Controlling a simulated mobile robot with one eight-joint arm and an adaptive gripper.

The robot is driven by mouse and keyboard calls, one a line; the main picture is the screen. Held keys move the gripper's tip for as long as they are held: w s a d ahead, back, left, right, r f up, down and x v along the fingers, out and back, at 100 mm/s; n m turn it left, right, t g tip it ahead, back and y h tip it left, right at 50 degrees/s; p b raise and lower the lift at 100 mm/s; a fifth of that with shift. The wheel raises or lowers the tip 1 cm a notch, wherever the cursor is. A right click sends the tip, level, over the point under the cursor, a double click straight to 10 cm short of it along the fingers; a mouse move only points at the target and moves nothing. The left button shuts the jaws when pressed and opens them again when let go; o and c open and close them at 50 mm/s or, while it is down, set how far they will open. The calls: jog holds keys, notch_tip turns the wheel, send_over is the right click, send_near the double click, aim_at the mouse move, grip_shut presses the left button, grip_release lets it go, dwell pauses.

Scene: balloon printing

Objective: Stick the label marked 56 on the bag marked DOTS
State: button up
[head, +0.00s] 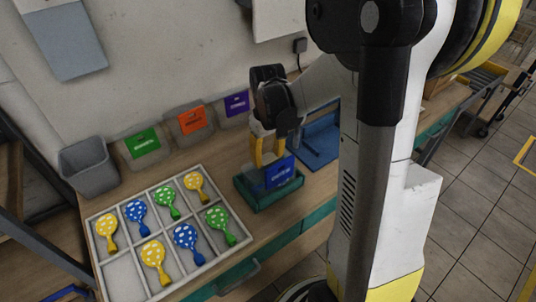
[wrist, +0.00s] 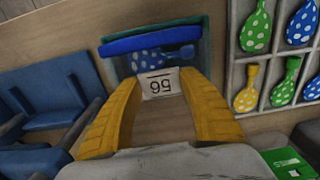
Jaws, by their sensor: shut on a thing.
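My gripper (head: 264,160) hangs over the teal tray (head: 268,201) on the workbench. Its yellow fingers (wrist: 159,80) are shut on a small white label marked 56 (wrist: 158,86), upside down in the wrist view. Just beyond the label is a clear bag with a blue header (wrist: 150,40) and a blue white-dotted balloon (wrist: 160,59) inside. In the head view the bag's blue header (head: 280,172) faces outward, its lettering too small to read. I cannot tell whether the label touches the bag. The label cannot be made out in the head view.
A white compartment tray (head: 128,258) of several dotted balloons lies left of the teal tray. Behind it stand a grey bin (head: 86,163) and bins with green (head: 142,142), orange (head: 192,119) and purple (head: 237,102) cards. A blue stand (head: 318,143) is to the right.

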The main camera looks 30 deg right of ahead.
jog(key=shift+f, duration=0.55)
jog(key=o, duration=0.7)
jog(key=shift+o, duration=0.2)
notch_tip(320, 180, up, 8)
jog(key=p, duration=0.5)
jog(key=shift+r+p, duration=0.1)
jog(key=shift+p, duration=0.25)
jog(key=shift+c, duration=0.2)
